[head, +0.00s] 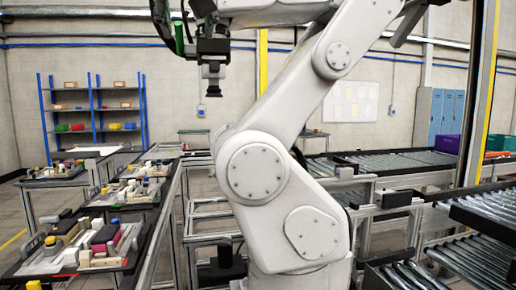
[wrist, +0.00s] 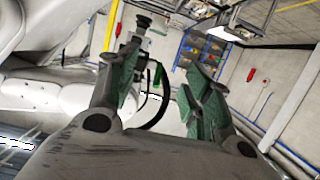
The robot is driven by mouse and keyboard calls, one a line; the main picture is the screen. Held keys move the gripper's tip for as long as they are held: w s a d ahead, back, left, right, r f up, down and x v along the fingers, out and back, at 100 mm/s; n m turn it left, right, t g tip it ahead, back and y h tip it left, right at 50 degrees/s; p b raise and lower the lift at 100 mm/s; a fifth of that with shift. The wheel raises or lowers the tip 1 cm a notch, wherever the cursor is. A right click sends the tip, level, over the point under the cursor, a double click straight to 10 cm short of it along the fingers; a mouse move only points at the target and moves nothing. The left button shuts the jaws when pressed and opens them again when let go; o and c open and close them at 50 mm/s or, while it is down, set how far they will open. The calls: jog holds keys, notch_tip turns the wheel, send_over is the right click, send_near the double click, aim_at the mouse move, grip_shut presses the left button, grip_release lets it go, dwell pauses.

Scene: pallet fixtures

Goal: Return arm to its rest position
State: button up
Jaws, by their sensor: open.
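My arm (head: 258,172) is raised and folded in the middle of the head view, its upper link running up to the top edge. My gripper (wrist: 163,62) shows in the wrist view with its two green-padded fingers spread apart and nothing between them.
Tables with pallet fixtures and blocks (head: 105,240) stand at the left. Roller conveyors (head: 395,160) run at the right, near a yellow-edged post (head: 482,85). Blue shelves (head: 95,110) and blue lockers (head: 438,118) stand at the back. The air around the gripper looks free.

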notch_tip(320, 180, down, 14)
jog(key=n+g, duration=0.4)
jog(key=n, duration=0.4)
jog(key=w+d+f+n+g+h, duration=0.1)
jog(key=w+d+f+g+h, duration=0.2)
jog(key=d+f, duration=0.85)
jog(key=s+d+f+m+g, duration=0.1)
jog(key=d+f+m+g, duration=0.1)
jog(key=d+f, duration=0.65)
jog(key=s+d+f+m+g, duration=0.2)
jog(key=d+f, duration=0.1)
jog(key=d, duration=1)
jog(key=s+d+f+m, duration=0.1)
jog(key=s+d+m, duration=0.1)
jog(key=d+m, duration=0.2)
jog(key=s+d+f+m+t, duration=0.1)
jog(key=s+d+m, duration=0.2)
jog(key=d, duration=0.8)
jog(key=shift+m+h, duration=0.3)
jog(key=shift+m, duration=0.3)
